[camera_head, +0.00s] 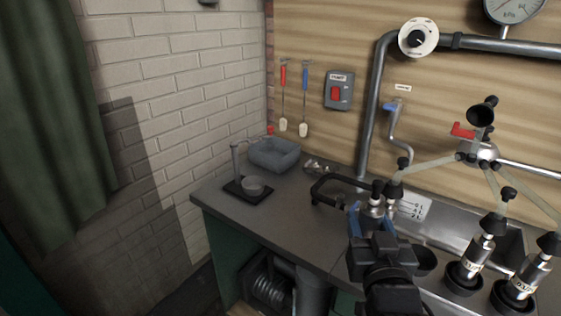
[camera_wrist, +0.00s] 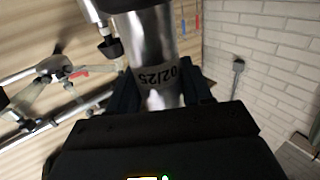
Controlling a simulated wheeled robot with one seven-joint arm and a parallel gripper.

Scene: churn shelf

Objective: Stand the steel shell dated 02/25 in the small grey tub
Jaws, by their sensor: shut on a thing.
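My gripper (camera_head: 372,212) is shut on a steel shell (camera_head: 374,204) at the right-middle of the head view. In the wrist view the shell (camera_wrist: 150,45) stands between my dark fingers, and its label reads 02/25. A dark cap covers its end. A small grey tub (camera_head: 274,154), open and rectangular, stands on the counter in the back corner by the brick wall. My gripper and the shell are to the right of the tub and nearer the camera. The tub's inside floor is partly hidden by its near wall.
A black stand with a small grey cup (camera_head: 252,186) is in front of the tub. Two other shells (camera_head: 478,254) (camera_head: 528,275) stand in dark cups at right, below a claw (camera_head: 480,150) with hanging tubes. The front-left counter is clear.

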